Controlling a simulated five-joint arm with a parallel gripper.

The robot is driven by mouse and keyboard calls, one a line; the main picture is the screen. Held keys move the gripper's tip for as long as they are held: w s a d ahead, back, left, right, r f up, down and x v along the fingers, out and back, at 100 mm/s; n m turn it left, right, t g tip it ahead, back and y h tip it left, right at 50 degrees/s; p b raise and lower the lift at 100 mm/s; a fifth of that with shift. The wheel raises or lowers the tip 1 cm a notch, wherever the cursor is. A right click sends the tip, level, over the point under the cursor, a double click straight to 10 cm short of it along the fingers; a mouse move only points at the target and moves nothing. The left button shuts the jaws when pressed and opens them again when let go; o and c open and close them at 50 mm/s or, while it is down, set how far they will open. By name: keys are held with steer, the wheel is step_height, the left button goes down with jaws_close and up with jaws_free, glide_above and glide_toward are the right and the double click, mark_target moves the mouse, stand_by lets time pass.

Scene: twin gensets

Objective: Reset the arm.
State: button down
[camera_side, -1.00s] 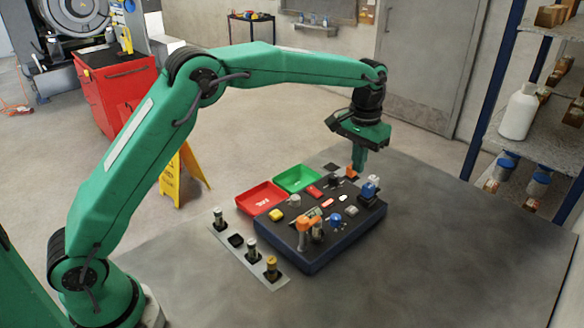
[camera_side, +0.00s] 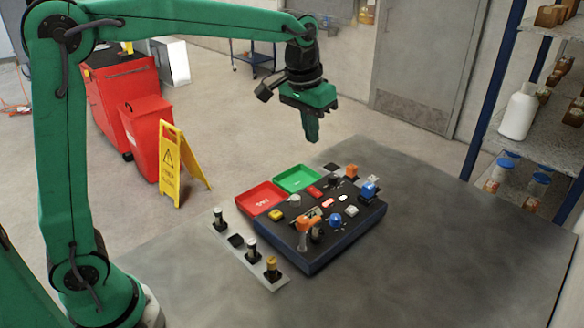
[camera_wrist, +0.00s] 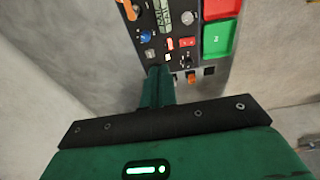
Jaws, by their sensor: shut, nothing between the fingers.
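My green arm is raised, with its upper link near upright and the forearm level at the top of the side view. My gripper (camera_side: 312,138) points down, shut and empty, in the air above and behind the dark control panel (camera_side: 318,254). The gripper is clear of everything. In the wrist view my gripper's shut fingers (camera_wrist: 157,75) point toward the panel (camera_wrist: 180,57), which is at the top of that view.
A red tray (camera_side: 262,190) and a green tray (camera_side: 297,171) stand behind the panel. A strip with several posts (camera_side: 243,262) lies to its left. The grey table (camera_side: 440,235) is clear at the right. A yellow floor sign (camera_side: 168,180) and a shelf (camera_side: 545,155) stand beyond.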

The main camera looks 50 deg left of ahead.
steer(key=s+a+f+t, duration=0.1)
steer(key=s+a, duration=0.2)
steer(key=s, duration=0.8)
steer(key=s+a+f+t, duration=0.1)
steer(key=s+a+t, duration=0.1)
steer(key=s, duration=1)
steer(key=shift+s+a+f+t, duration=0.25)
steer(key=shift+a+t, duration=0.05)
steer(key=shift+a, duration=0.1)
